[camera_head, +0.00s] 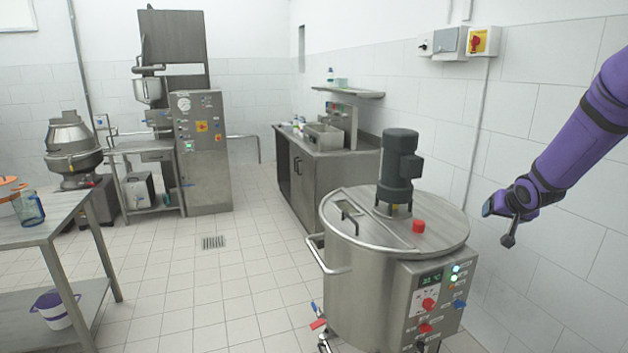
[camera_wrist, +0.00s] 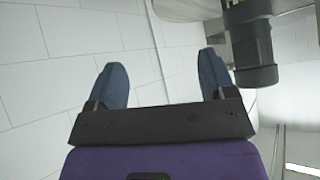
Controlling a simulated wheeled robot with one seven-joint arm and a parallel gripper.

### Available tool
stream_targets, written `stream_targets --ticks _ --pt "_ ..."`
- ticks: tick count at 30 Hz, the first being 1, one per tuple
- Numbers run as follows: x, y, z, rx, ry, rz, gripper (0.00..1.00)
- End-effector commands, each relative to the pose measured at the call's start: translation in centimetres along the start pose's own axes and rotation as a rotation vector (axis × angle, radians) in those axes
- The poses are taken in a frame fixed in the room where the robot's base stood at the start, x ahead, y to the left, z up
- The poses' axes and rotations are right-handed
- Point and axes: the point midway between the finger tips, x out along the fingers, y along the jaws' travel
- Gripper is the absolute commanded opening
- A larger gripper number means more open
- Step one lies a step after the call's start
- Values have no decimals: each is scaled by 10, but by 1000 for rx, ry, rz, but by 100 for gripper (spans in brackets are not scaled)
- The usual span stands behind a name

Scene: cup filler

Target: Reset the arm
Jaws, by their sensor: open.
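My purple arm reaches in from the right edge of the head view. My gripper (camera_head: 510,232) hangs in the air to the right of the steel vat, near the tiled wall. In the wrist view my gripper (camera_wrist: 162,85) shows two blue-grey fingers spread wide apart with nothing between them. The steel vat (camera_head: 365,285) stands in the foreground, with a dark motor (camera_head: 400,168) and a red knob (camera_head: 418,226) on its lid. The motor also shows at the upper right of the wrist view (camera_wrist: 252,45).
A control box (camera_head: 432,300) is on the vat's front. A steel cabinet (camera_head: 325,175) stands behind it. A table (camera_head: 40,232) with a blue jar (camera_head: 29,208) is at the left. Switch boxes (camera_head: 482,42) are on the right wall. The middle floor is clear.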

Motion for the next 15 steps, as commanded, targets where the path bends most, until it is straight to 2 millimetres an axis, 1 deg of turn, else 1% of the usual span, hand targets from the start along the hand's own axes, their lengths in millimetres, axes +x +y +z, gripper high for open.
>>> stream_targets --ticks 1,5,6,11,15 --pt "-21 -8 -5 -15 -1 11 77" --pt "-70 -22 -6 -47 -24 42 77" --pt "-85 -26 -6 -58 -31 49 77" --pt "-145 -41 3 -92 -67 71 77" --pt "-196 -52 18 -120 -103 79 77"
